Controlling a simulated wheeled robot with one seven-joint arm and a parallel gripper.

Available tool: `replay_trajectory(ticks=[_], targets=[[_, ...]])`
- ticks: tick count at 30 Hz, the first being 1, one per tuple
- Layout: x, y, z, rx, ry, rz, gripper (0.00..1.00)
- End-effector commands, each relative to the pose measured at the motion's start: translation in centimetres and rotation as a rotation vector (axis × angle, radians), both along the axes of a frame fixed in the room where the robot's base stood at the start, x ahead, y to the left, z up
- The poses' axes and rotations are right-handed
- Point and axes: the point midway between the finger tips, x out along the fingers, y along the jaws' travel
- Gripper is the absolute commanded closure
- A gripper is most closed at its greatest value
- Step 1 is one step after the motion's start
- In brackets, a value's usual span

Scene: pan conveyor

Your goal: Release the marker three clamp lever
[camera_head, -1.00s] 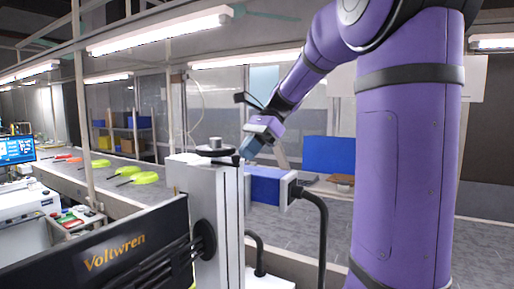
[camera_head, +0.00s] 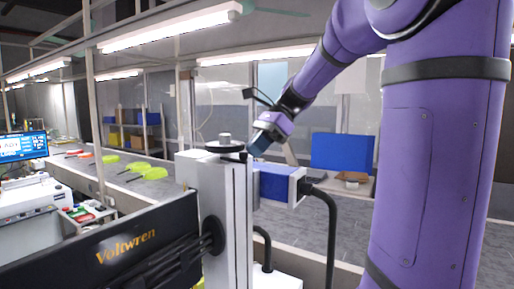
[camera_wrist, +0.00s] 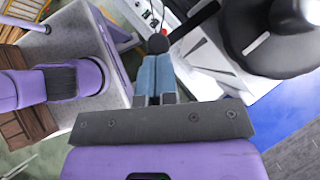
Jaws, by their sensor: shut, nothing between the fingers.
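The marker is a pale upright column (camera_head: 225,215) with a black arm lettered "Voltwren" (camera_head: 120,249). No number three is readable on it. A black handwheel (camera_head: 226,147) with a silver hub sits on its top. A short dark lever (camera_head: 236,157) shows just under the wheel, pointing right. My gripper (camera_head: 254,150) is beside the column top, at the lever's end. In the wrist view my gripper's blue-grey fingers (camera_wrist: 155,75) are shut together. A round black knob (camera_wrist: 158,43) is right at their tips; whether they touch cannot be told. The wheel (camera_wrist: 275,38) is to the right.
A blue motor box (camera_head: 280,184) with a black cable sticks out right of the column. A conveyor (camera_head: 108,167) with yellow-green and red pans runs behind at left. A blue panel (camera_head: 342,152) stands at the back. A monitor (camera_head: 22,147) is at far left.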

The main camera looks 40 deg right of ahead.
Motion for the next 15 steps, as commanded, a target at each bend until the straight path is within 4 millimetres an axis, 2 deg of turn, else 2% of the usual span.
replay_trajectory(ticks=[15], targets=[[-1.5, 3.6, 0.0, -0.001, -0.003, -0.427, 1.00]])
